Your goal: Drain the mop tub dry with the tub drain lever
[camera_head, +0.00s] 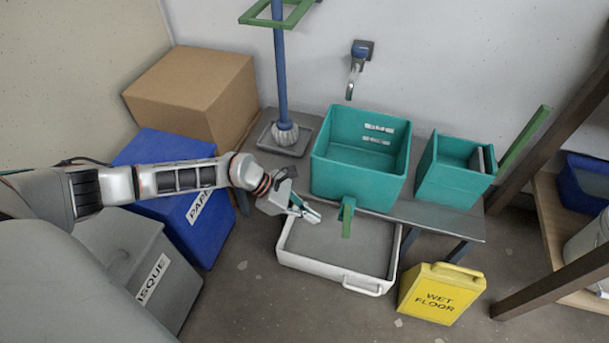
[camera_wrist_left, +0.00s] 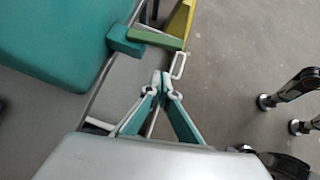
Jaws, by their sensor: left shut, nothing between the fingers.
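The teal mop tub (camera_head: 352,186) stands on a grey bench. I cannot tell how much water is in it. A green drain lever (camera_head: 347,222) points out and down from the teal block on its front; in the left wrist view the lever (camera_wrist_left: 157,39) sticks out from that block (camera_wrist_left: 125,40) beside the tub (camera_wrist_left: 55,40). My left gripper (camera_head: 314,214) is shut and empty, left of the lever and apart from it, above the white tray (camera_head: 283,250). In the left wrist view its fingertips (camera_wrist_left: 161,78) meet short of the lever. My right gripper is out of view.
A smaller teal bucket (camera_head: 447,184) with a green bar (camera_head: 524,140) stands right of the tub. A yellow wet-floor sign (camera_head: 441,292) stands right of the tray. A blue bin (camera_head: 205,230), grey bin (camera_head: 180,290) and cardboard box (camera_head: 190,95) are left.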

